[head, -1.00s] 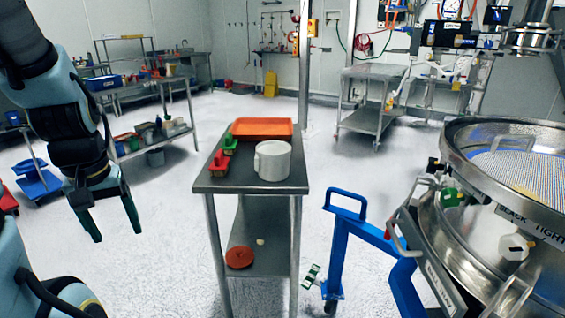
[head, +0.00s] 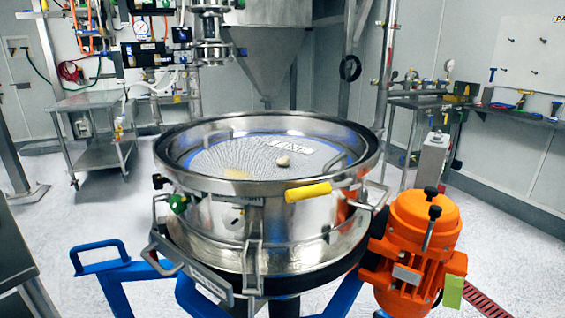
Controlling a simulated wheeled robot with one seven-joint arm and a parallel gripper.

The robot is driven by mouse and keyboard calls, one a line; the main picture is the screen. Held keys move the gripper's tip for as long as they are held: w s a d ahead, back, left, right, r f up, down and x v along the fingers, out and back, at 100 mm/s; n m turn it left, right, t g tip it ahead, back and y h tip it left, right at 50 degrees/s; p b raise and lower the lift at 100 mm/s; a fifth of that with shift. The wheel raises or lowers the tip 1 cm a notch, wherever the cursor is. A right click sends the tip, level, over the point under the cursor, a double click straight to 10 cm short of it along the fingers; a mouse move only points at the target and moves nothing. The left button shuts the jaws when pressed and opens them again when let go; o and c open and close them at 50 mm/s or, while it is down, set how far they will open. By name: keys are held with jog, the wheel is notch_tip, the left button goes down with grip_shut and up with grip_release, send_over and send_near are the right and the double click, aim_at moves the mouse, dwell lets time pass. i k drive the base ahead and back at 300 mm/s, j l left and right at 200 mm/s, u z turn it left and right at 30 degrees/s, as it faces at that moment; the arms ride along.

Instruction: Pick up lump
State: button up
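A small pale lump (head: 283,161) lies on the mesh screen (head: 225,165) inside the round steel sifter (head: 265,188), right of the screen's middle. A small light strip with dark markings lies on the mesh just behind the lump. My gripper is outside the head view, so its state and its distance from the lump do not show.
A yellow handle (head: 308,191) is at the sifter's front rim. An orange motor (head: 418,240) stands at the front right, and a blue frame (head: 105,265) is at the lower left. A steel table (head: 15,255) edges in at left.

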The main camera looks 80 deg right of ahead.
aim_at(284, 161)
jog(key=k+j, duration=0.1)
jog(key=k, duration=0.25)
jog(key=k+j+u, duration=0.1)
jog(key=k, duration=0.25)
jog(key=k+l+u, duration=0.15)
jog(key=k, duration=0.5)
jog(key=k+l+u, duration=0.1)
jog(key=k, duration=0.5)
jog(key=l, duration=0.1)
